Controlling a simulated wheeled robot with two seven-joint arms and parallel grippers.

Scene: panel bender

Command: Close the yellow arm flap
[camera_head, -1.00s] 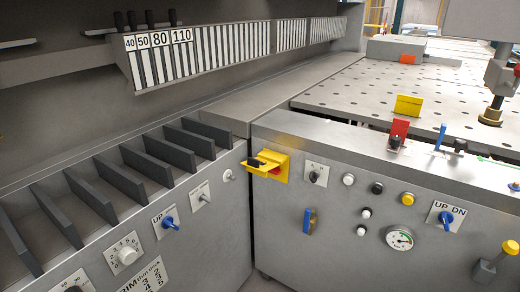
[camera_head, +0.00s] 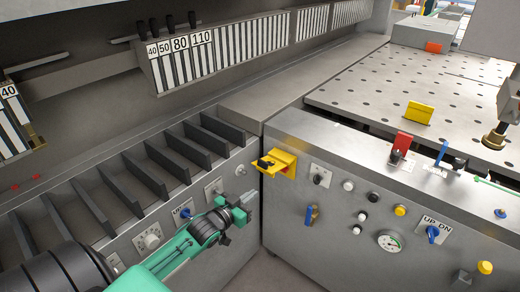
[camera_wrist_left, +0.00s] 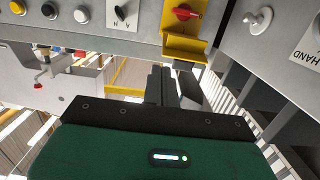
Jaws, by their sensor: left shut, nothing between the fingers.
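The yellow arm flap (camera_head: 267,163) juts out from its yellow bracket at the left end of the right-hand control panel, with a dark piece on it. In the left wrist view the yellow flap (camera_wrist_left: 185,48) lies just beyond my fingers, beside a red switch (camera_wrist_left: 184,13) on the yellow plate. My left gripper (camera_head: 251,200) is shut and empty, below and slightly left of the flap, apart from it. Its dark fingers show in the left wrist view (camera_wrist_left: 160,84). My right gripper is in no view.
The front panel (camera_head: 340,232) carries knobs, buttons, a gauge (camera_head: 390,240) and a blue-handled lever (camera_head: 311,214) right of the flap. Dark dividers (camera_head: 145,180) stand in the tray at left. A narrow gap separates the two cabinets below the flap.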

